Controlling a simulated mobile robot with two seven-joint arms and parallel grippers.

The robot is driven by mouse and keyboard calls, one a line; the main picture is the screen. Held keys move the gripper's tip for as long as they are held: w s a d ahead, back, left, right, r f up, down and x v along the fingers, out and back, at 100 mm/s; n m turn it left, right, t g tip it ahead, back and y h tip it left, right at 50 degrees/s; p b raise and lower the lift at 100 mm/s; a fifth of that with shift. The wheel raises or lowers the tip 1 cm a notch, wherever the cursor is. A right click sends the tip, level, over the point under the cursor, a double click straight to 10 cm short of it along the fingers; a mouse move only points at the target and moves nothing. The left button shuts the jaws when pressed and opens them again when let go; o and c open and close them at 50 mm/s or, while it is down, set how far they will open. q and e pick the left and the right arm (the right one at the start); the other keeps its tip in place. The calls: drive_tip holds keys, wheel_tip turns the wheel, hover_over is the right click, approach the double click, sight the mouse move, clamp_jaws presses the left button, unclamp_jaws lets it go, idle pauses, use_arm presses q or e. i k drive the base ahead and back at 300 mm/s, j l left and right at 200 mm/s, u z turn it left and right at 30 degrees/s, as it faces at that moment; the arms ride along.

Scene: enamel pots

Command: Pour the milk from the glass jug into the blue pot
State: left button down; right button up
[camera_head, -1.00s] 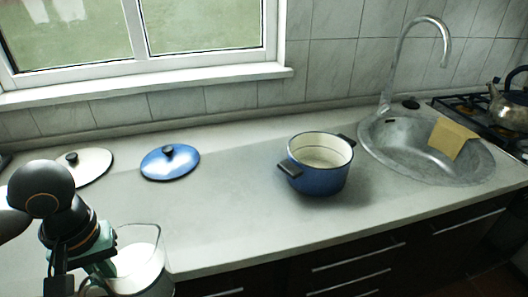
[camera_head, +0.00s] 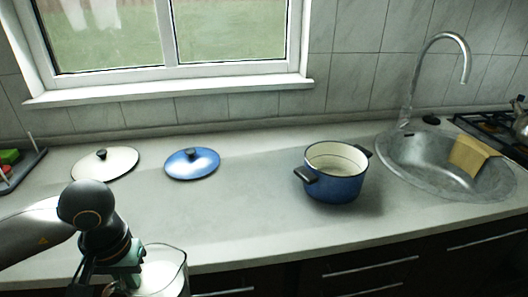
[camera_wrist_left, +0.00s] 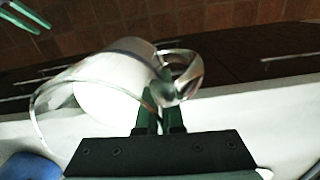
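The clear glass jug (camera_head: 167,268) with white milk is at the lower left of the head view, by the counter's front edge; the frame cuts off its bottom. In the left wrist view the jug (camera_wrist_left: 100,92) shows its milk and its handle. My left gripper (camera_head: 128,280) is shut on the handle; its green fingers (camera_wrist_left: 160,112) meet there. The blue pot (camera_head: 335,187) stands upright and uncovered on the counter, well to the jug's right, with a pale inside and black side handles. Two green fingers, apparently my right gripper (camera_wrist_left: 24,16), stand apart and empty at the wrist view's top left.
A blue lid (camera_head: 192,165) and a cream lid (camera_head: 105,165) lie on the counter behind the jug. A sink (camera_head: 440,175) with a yellow cloth (camera_head: 472,155) is right of the pot. The counter (camera_head: 245,210) between jug and pot is clear.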

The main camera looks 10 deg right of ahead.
sight(333, 173)
drive_tip(key=z, duration=2.15)
drive_tip(key=k+j+z, duration=0.2)
drive_tip(key=k+j, duration=0.15)
drive_tip(key=j, duration=0.15)
